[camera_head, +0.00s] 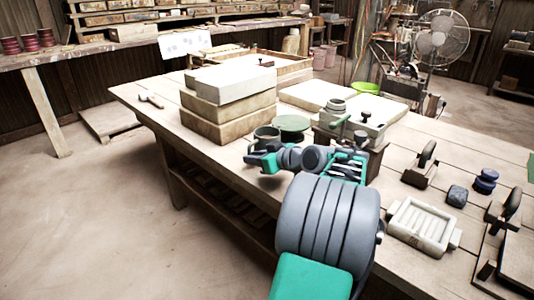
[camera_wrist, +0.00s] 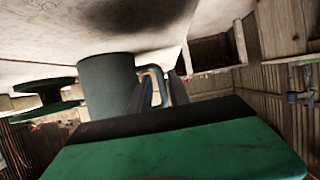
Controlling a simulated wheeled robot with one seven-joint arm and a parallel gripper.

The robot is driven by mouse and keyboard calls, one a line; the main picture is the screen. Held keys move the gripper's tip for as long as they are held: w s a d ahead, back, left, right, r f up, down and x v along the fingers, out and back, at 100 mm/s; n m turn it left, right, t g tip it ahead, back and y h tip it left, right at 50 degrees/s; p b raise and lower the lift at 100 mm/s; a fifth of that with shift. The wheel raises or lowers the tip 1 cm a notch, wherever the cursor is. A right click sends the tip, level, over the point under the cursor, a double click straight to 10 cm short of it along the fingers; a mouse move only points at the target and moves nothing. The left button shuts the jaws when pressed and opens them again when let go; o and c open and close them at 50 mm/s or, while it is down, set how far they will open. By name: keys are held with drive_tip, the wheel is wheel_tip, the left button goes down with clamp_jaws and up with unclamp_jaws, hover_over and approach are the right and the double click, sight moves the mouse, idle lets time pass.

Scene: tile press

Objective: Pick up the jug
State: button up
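The jug (camera_head: 266,134) is a dark grey-green cylinder on the wooden table, in front of the block stack. In the wrist view the jug (camera_wrist: 107,85) appears upside down, with a curved handle (camera_wrist: 155,70) on its right side. My gripper (camera_head: 256,157) is at the near side of the jug. In the wrist view its two dark fingers (camera_wrist: 160,92) are apart, with the handle between them; one finger is between the jug's body and the handle. Whether they touch the handle is not clear. The lower part of the jug is hidden by my gripper in the head view.
A green round turntable (camera_head: 291,123) stands just right of the jug. A stack of plaster blocks (camera_head: 229,102) is behind it. A press-like device (camera_head: 360,125) stands to the right. The table's left end is mostly clear.

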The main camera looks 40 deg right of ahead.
drive_tip(key=shift+c, duration=0.4)
clamp_jaws()
drive_tip(key=shift+f, duration=0.1)
idle(0.8)
